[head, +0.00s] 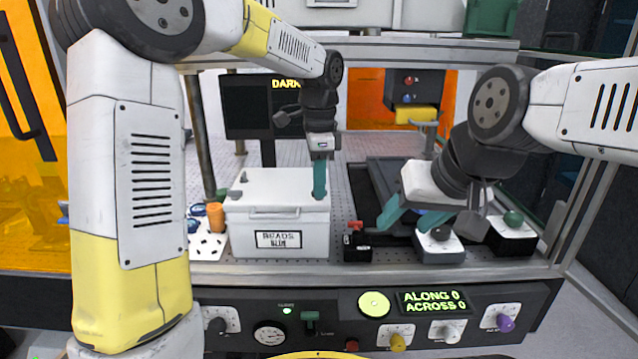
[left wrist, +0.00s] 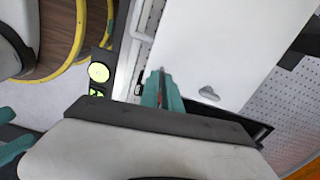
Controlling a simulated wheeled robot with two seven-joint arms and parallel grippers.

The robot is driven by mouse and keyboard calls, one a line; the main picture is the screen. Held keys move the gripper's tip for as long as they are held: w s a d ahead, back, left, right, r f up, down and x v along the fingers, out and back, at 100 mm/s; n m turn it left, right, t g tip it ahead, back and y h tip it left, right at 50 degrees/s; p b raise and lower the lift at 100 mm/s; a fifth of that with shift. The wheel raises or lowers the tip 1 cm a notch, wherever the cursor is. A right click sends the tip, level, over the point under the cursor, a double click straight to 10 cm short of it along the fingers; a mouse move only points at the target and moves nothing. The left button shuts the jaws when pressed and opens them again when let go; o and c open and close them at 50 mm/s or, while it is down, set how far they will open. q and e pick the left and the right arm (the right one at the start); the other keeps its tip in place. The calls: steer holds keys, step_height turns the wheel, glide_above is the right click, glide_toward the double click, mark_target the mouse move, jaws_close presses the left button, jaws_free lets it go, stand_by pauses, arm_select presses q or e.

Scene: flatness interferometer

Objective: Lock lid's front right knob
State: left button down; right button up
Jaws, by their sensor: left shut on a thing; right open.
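The white box (head: 290,238) with a BEADS label has a white lid (head: 275,181). The lid also fills much of the left wrist view (left wrist: 215,45). Small grey knobs (head: 235,194) show at the lid's left side; another knob (left wrist: 208,93) shows in the left wrist view. My left gripper (head: 319,196) points down at the lid's front right corner, shut on the front right knob, which its teal fingers (left wrist: 161,88) mostly hide. The knob's turn cannot be seen. My right gripper (head: 400,222) is open, right of the box, above the bench.
A black block with a red top (head: 357,244) stands right of the box. Grey knobbed units (head: 440,247) stand below and right of my right gripper. An orange cylinder (head: 215,217) stands left of the box. The front panel (head: 240,345) carries knobs and a lit display (head: 434,301).

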arm_select(q)
steer(key=shift+r+m, duration=0.1)
steer(key=shift+m, duration=0.3)
steer(key=c, duration=1.6)
jaws_free()
steer(key=shift+o, duration=0.2)
step_height(320, 180, up, 8)
steer(key=shift+f, duration=0.15)
